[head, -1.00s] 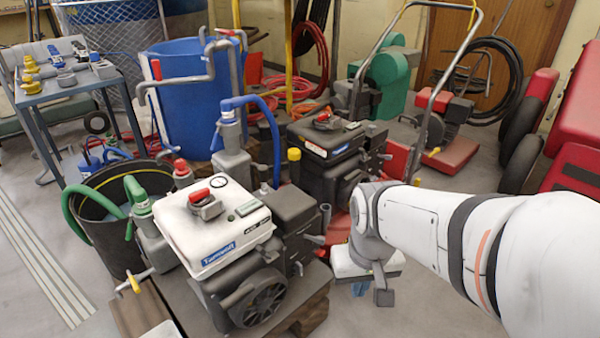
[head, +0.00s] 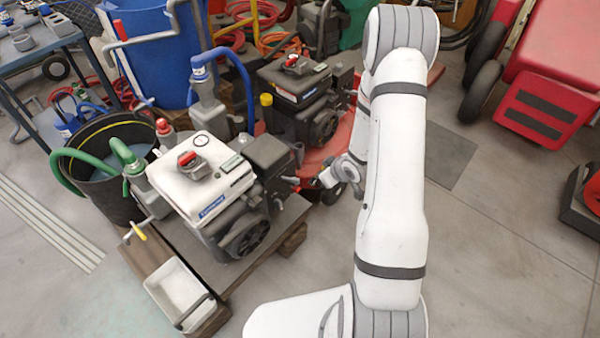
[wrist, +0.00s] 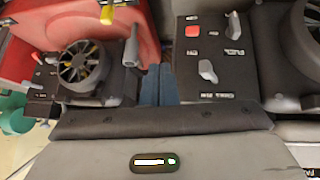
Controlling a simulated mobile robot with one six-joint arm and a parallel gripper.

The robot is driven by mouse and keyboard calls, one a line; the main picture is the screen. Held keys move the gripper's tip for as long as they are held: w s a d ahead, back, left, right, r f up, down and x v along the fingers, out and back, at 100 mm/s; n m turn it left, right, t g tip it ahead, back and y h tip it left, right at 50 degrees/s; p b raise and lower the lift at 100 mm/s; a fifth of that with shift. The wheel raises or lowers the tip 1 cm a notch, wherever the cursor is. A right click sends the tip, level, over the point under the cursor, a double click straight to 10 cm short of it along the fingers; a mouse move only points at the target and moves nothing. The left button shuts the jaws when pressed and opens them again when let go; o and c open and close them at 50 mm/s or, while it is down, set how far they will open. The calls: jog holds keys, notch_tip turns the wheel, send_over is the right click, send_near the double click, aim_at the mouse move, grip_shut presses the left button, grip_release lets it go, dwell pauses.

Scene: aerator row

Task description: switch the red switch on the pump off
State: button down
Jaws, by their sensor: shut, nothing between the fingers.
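The pump with the white top (head: 197,175) stands on a wooden pallet left of my arm in the head view. A red-topped switch (head: 187,158) sits on its upper face. In the wrist view a dark engine panel (wrist: 225,82), marked FUEL, shows a small red switch (wrist: 192,31) and a light lever (wrist: 208,70). I cannot tell for certain which engine this panel belongs to. My gripper (wrist: 158,85) is shut and empty, its blue-grey fingertips just left of the panel and apart from the red switch. In the head view my wrist is right of the pump, its fingers not clear.
A second, black engine (head: 300,85) with a red switch stands behind the pump. A black bucket (head: 100,195) with a green hose is at its left. A white tray (head: 178,290) lies in front.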

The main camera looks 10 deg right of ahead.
aim_at(294, 188)
jog(key=shift+s+a+f+n+t+y+p, duration=0.2)
jog(key=shift+s+a+f+y+p, duration=0.2)
jog(key=shift+a+f+y+p, duration=0.25)
jog(key=shift+s+a+f+n+t+y+p, duration=0.1)
jog(key=shift+s+a+f+t+y+p, duration=0.1)
jog(key=shift+s+a+f+y+p, duration=0.4)
jog(key=shift+w+a+f, duration=0.1)
jog(key=shift+w+a, duration=0.05)
jog(key=shift+w, duration=0.1)
jog(key=b+x, duration=0.2)
jog(key=x, duration=0.8)
jog(key=shift+s+a, duration=0.1)
jog(key=shift+a, duration=0.05)
